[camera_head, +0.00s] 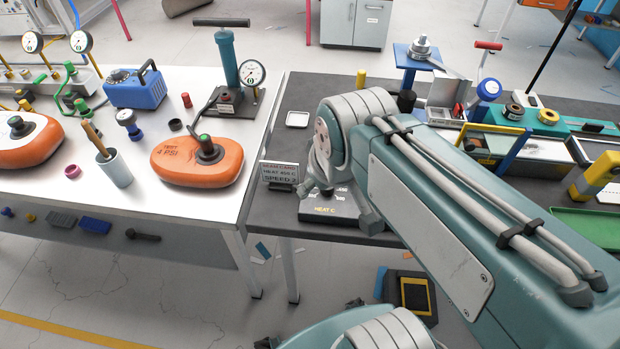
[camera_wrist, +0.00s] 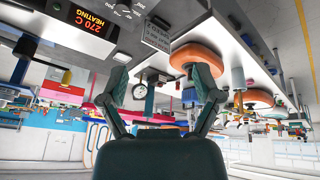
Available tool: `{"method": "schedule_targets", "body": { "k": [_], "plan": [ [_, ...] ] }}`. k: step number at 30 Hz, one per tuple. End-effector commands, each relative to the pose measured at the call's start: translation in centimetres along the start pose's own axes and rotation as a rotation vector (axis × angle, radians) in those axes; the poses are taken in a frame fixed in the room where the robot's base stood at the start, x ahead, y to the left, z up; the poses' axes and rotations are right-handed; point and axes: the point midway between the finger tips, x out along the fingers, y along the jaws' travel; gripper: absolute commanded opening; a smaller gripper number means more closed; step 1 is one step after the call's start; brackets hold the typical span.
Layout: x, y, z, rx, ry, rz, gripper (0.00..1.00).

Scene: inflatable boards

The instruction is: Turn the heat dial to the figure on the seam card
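The heat dial unit (camera_head: 322,212) is a dark box marked HEAT C on the dark bench. Some scale figures show around my arm's end, which hides the dial knob. In the wrist view, upside down, a lit display (camera_wrist: 88,18) reads 270 C HEATING, and part of the printed scale (camera_wrist: 122,11) shows. The seam card (camera_head: 279,174) stands just left of the unit. It reads HEAT, a blurred figure, and SPEED 2; it also shows in the wrist view (camera_wrist: 157,36). My gripper (camera_wrist: 161,84) is open, its fingers apart with nothing between them.
A white table (camera_head: 215,205) on the left holds orange inflatable boards (camera_head: 175,168), a hand pump (camera_head: 228,62) with gauge and a blue box (camera_head: 134,90). The dark bench (camera_head: 295,95) carries a small white tray (camera_head: 297,119) and several tools at right.

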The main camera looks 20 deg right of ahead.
Motion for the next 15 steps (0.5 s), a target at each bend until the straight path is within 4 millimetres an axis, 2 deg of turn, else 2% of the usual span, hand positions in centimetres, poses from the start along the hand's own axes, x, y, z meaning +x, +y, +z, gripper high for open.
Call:
{"method": "schedule_targets", "body": {
  "k": [6, 11, 15],
  "plan": [
    [3.8, 2.8, -3.1, -0.360, -0.132, -0.040, 0.87],
    [7.2, 5.1, -4.8, -0.626, -0.208, -0.106, 0.87],
    [10.6, 7.1, -5.8, -0.855, -0.258, -0.186, 0.87]
  ]
}}
